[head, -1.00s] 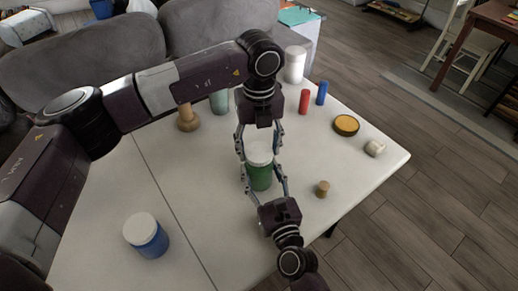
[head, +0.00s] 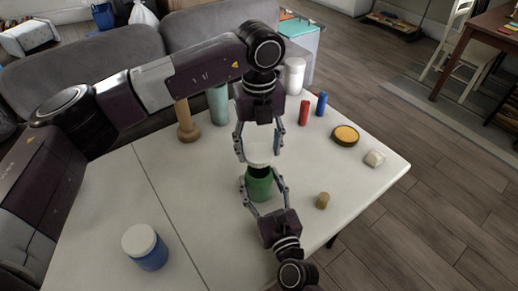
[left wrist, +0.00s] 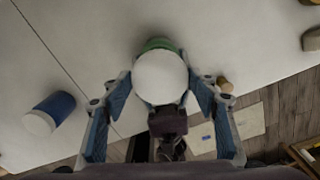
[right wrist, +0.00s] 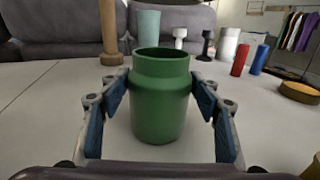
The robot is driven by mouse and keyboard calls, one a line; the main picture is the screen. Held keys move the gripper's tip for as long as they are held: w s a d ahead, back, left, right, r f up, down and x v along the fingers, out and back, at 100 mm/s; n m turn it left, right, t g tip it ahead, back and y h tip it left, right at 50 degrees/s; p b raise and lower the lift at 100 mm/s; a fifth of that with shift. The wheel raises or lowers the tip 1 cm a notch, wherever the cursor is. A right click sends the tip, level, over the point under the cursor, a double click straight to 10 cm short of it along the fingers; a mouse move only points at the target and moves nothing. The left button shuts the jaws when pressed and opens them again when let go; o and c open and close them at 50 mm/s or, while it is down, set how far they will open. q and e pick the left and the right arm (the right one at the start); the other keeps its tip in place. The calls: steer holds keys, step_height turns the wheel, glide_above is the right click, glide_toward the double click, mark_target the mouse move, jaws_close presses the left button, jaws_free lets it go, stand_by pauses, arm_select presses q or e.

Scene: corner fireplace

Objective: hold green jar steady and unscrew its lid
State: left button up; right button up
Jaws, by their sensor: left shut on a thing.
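The green jar (head: 259,188) stands upright on the white table with its mouth open, as the right wrist view shows (right wrist: 160,105). The white lid (head: 259,154) is off the jar, held just above it; in the left wrist view it is a white disc (left wrist: 160,78) hiding most of the jar. My left gripper (head: 259,150), pointing down, is shut on the lid. My right gripper (head: 263,184) comes from the near side, its fingers on both sides of the jar, pads against it (right wrist: 160,85).
A blue jar with a white lid (head: 146,248) stands at the near left. A wooden peg (head: 187,122), teal cylinder (head: 218,105) and white jar (head: 294,76) stand at the back. Red (head: 304,113) and blue (head: 321,104) cylinders, a yellow-topped disc (head: 345,135) and a cork (head: 323,201) are at right.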

steer(key=shift+o, duration=1.3)
steer(key=shift+s, duration=0.1)
steer(key=v, duration=1.2)
